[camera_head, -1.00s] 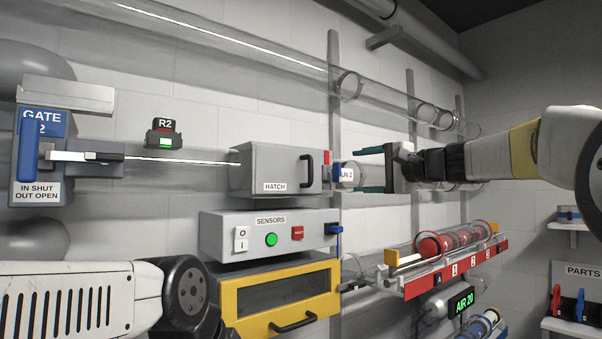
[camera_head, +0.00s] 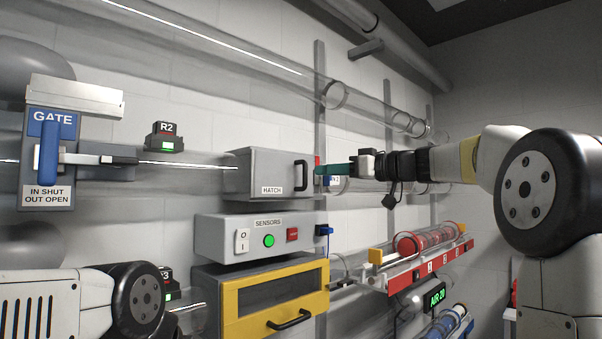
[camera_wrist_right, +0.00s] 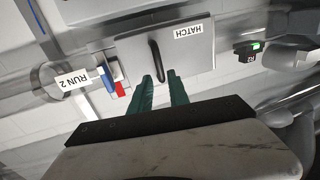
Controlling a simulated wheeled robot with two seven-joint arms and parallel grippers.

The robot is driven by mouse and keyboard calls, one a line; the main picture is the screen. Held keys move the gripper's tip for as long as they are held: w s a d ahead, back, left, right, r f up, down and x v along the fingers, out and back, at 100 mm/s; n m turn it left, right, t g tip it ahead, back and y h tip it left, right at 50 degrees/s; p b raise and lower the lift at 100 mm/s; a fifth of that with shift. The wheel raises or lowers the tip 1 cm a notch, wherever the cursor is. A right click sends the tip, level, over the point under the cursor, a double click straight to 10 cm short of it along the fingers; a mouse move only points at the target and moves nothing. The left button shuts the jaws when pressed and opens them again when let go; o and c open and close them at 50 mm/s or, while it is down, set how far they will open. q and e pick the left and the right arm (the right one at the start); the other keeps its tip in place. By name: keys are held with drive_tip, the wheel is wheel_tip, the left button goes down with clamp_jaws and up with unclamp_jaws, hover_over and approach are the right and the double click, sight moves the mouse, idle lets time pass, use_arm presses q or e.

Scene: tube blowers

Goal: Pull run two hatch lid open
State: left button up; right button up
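The run two hatch (camera_head: 268,172) is a grey box with a "HATCH" label, on the tube line right of the R2 lamp. Its lid looks shut. A black upright handle (camera_head: 301,176) is on the lid's right part. The hatch (camera_wrist_right: 190,50) and handle (camera_wrist_right: 155,62) also show in the right wrist view. My right gripper (camera_head: 320,170) has teal fingers just right of the handle. In the right wrist view its fingertips (camera_wrist_right: 160,79) are apart, with the handle just ahead of the gap between them; I see no grip. My left gripper is out of view.
The gate two lever (camera_head: 49,153) is at the left. Below the hatch are the sensors box (camera_head: 262,250) and a yellow-framed drawer (camera_head: 283,293). A red rack (camera_head: 420,268) holding a tube stands lower right.

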sight(305, 186)
drive_tip(key=x, duration=0.7)
drive_tip(key=shift+w+a, duration=0.1)
drive_tip(key=shift+c, duration=0.2)
clamp_jaws()
idle(1.1)
